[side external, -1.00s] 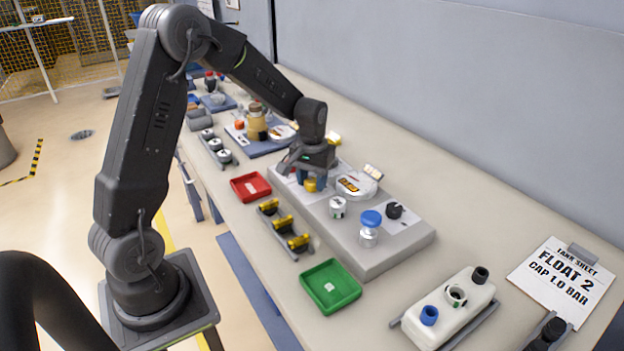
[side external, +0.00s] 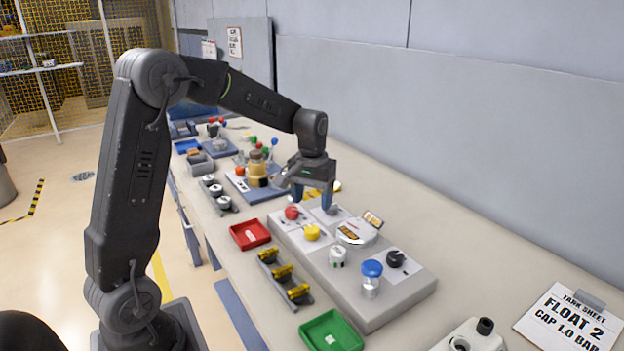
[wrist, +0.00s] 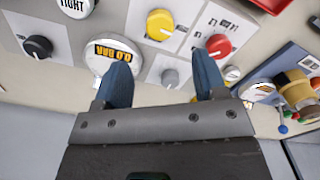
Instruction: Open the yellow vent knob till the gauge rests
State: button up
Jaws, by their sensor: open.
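The yellow vent knob (side external: 312,232) stands on the grey panel block (side external: 395,300), with nothing touching it. It also shows in the wrist view (wrist: 160,25), beyond my fingertips. My gripper (side external: 312,198) is open and empty, above the far part of the block. In the wrist view my blue fingers (wrist: 160,68) are spread, with a small grey knob (wrist: 170,78) showing between them. The round white gauge (side external: 356,232) has an orange display. In the wrist view the gauge (wrist: 110,68) is upside down, partly behind one finger, and appears to read 0.0 BAR.
A red knob (side external: 292,213) sits close to the yellow one. A white knob (side external: 337,257), a blue-capped part (side external: 371,270) and a black knob (side external: 396,258) stand nearer on the block. Red (side external: 250,235) and green (side external: 331,331) trays lie left of it.

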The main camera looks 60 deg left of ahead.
jog(key=shift+r, duration=2.7)
jog(key=s+d+r+m+t, duration=0.1)
jog(key=s+d+m+t, duration=0.1)
jog(key=s+d, duration=0.5)
jog(key=s+d+r+m+t, duration=0.1)
jog(key=s+d+m+t, duration=0.2)
jog(key=s+d, duration=0.5)
jog(key=shift+s+d+r+m+t, duration=0.2)
jog(key=shift+s+r+m+t, duration=0.3)
jog(key=shift+s, duration=2.1)
jog(key=shift+f, duration=0.1)
